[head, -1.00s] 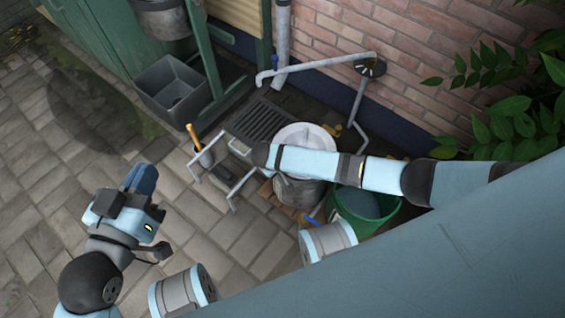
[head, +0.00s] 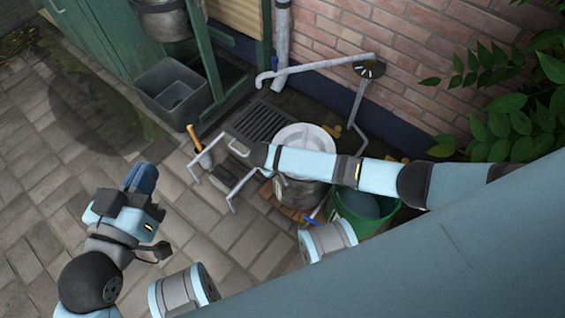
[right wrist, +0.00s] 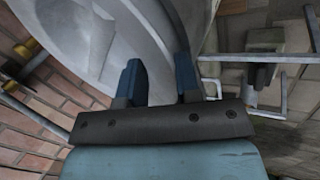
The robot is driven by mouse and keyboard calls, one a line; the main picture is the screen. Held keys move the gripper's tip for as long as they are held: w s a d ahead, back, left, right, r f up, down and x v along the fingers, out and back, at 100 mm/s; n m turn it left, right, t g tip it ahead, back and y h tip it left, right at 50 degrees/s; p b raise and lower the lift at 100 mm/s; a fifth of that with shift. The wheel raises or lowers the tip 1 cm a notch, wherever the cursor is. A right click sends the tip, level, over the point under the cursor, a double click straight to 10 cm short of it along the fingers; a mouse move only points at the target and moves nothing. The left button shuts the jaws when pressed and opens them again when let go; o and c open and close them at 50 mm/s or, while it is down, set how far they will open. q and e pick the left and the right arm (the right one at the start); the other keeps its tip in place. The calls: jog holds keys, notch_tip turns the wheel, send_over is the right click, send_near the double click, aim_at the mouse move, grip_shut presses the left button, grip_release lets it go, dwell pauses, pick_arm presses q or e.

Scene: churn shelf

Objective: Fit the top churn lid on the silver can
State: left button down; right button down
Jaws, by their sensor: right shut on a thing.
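A pale grey round lid (head: 306,137) shows just behind my right forearm in the head view. A silver can (head: 305,194) stands below it, partly covered by that arm. I cannot tell whether the lid touches the can. In the right wrist view, the large curved grey lid (right wrist: 75,40) fills the upper left, and my right gripper (right wrist: 161,80) has its two blue fingers at its edge, shut on it. The right fingers are hidden in the head view. My left gripper (head: 141,180) is off to the left over the paving, away from the can; its finger gap is not clear.
A green bucket (head: 365,212) stands right of the can. A grey pipe (head: 320,64) runs near the brick wall (head: 430,70). A dark crate (head: 172,92) stands by the green shelf at upper left. Paving at left is clear.

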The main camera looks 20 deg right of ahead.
pick_arm(q)
jog(key=shift+f, duration=0.3)
pick_arm(e)
jog(key=shift+s+d+f, duration=0.15)
jog(key=shift+s+f, duration=0.15)
jog(key=shift+f, duration=0.5)
jog(key=c, duration=0.9)
grip_release()
jog(key=shift+c, duration=0.2)
jog(key=shift+f, duration=0.1)
jog(key=shift+o, duration=1)
jog(key=p+v, duration=0.6)
jog(key=v, duration=0.6)
jog(key=shift+w+r+p, duration=0.35)
pick_arm(q)
notch_tip(320, 180, up, 7)
jog(key=n+t+p, duration=0.1)
jog(key=t, duration=0.2)
jog(key=shift+a+r+n+y, duration=0.2)
jog(key=shift+a+n+y, duration=0.1)
jog(key=shift+a, duration=0.15)
pick_arm(e)
jog(key=v, duration=0.3)
jog(key=shift+w, duration=0.1)
